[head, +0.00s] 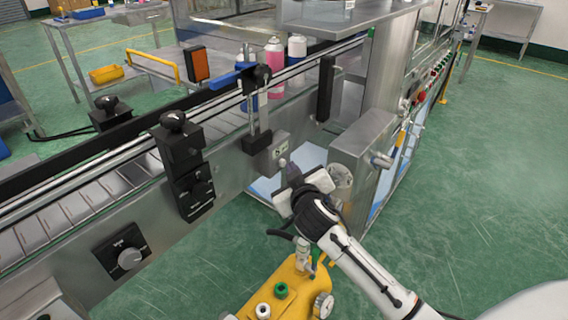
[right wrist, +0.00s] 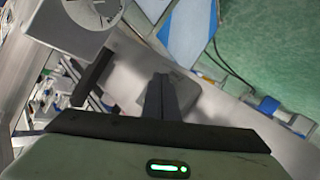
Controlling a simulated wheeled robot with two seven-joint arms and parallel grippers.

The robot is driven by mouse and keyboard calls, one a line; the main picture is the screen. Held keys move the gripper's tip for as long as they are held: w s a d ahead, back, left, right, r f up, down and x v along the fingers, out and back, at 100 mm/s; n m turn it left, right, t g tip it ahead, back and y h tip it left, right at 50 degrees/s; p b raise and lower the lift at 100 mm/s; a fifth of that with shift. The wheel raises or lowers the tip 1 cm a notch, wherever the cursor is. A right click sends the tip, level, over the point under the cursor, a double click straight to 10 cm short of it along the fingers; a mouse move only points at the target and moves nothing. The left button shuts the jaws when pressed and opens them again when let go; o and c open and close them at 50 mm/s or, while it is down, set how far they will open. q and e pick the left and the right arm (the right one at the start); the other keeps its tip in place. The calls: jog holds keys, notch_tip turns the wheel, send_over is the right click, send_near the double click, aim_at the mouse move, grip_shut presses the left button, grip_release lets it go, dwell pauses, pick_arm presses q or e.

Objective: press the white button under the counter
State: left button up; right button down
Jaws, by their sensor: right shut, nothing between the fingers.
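A small pale round knob, which looks like the white button (head: 283,162), shows at the lower edge of a small grey box (head: 270,158) on the side of the conveyor counter. My right gripper (head: 291,173) is shut and empty, with its fingertips right at this knob. I cannot tell whether they touch it. In the right wrist view the closed fingers (right wrist: 160,98) point at a grey box (right wrist: 183,88) and hide part of it; the button is not visible there. My left gripper is not in view.
A larger steel box (head: 362,140) with a round gauge face stands just right of my right gripper. A yellow machine (head: 283,290) with a hose is below it. Black control boxes (head: 180,145) line the conveyor to the left. Green floor is open at the right.

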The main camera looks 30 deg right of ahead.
jog(key=shift+w+a, duration=0.15)
jog(key=shift+w, duration=0.3)
dwell(0.6)
jog(key=shift+s, duration=0.1)
jog(key=shift+s+d+p, duration=0.3)
jog(key=shift+s+p, duration=0.05)
jog(key=shift+s, duration=0.35)
jog(key=shift+s, duration=0.1)
jog(key=s, duration=0.1)
jog(key=s+d+p, duration=0.1)
jog(key=s, duration=0.1)
jog(key=s+d+p, duration=0.1)
jog(key=shift+s, duration=0.25)
jog(key=shift+f, duration=0.1)
dwell(0.8)
